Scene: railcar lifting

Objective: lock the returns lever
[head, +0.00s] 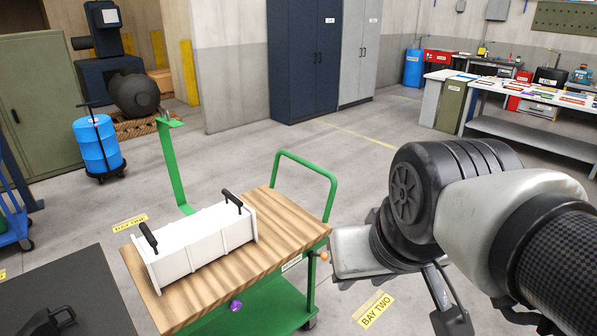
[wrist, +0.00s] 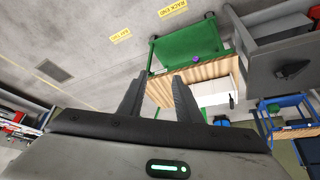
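A green cart (head: 329,195) with a wooden top stands at the centre of the head view. A small lever with an orange knob (head: 323,256) sticks out at its right front corner, beside a white label too small to read. I cannot tell for certain that this is the returns lever. My gripper (wrist: 158,88) is open and empty in the wrist view, its two dark fingers apart. The cart's green end (wrist: 190,45) shows beyond the fingers, not touching them. In the head view my gripper is partly hidden by my arm, right of the cart.
A white box (head: 205,240) with black handles sits on the cart, and a purple object (head: 236,305) lies below its top edge. A dark table (head: 75,285) is at lower left, a blue drum (head: 97,145) behind. Floor between cart and cabinets (head: 303,55) is clear.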

